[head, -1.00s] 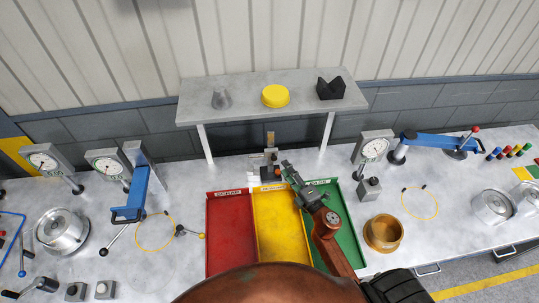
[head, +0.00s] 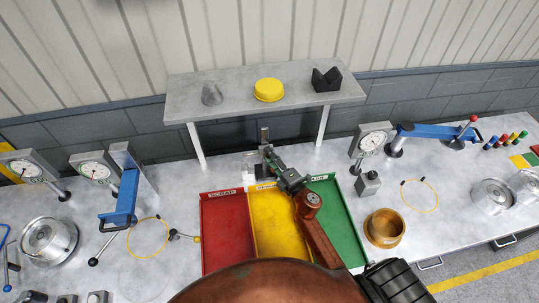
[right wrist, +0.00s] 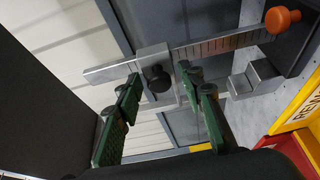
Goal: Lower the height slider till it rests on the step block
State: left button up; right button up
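The height gauge (head: 264,134) stands behind the coloured trays in the head view, its lower part partly hidden by my right gripper (head: 268,155). In the right wrist view its graduated scale (right wrist: 215,47) runs across the picture. The metal height slider (right wrist: 152,60), with a black knob, sits on the scale, well away from the stepped grey step block (right wrist: 252,80). My right gripper (right wrist: 158,80) is open, its green-padded fingers on either side of the slider. I cannot tell whether they touch it. My left gripper is not in view.
Red scrap (head: 225,262), yellow (head: 275,245) and green (head: 345,235) trays lie below my right arm. A raised shelf (head: 230,108) stands behind the gauge. A dial stand (head: 371,142) and a brass ring (head: 385,228) are to the right. An orange knob (right wrist: 283,20) shows near the step block.

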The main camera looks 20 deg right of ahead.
jog(key=shift+w, duration=0.35)
jog(key=shift+c, duration=0.3)
grip_shut()
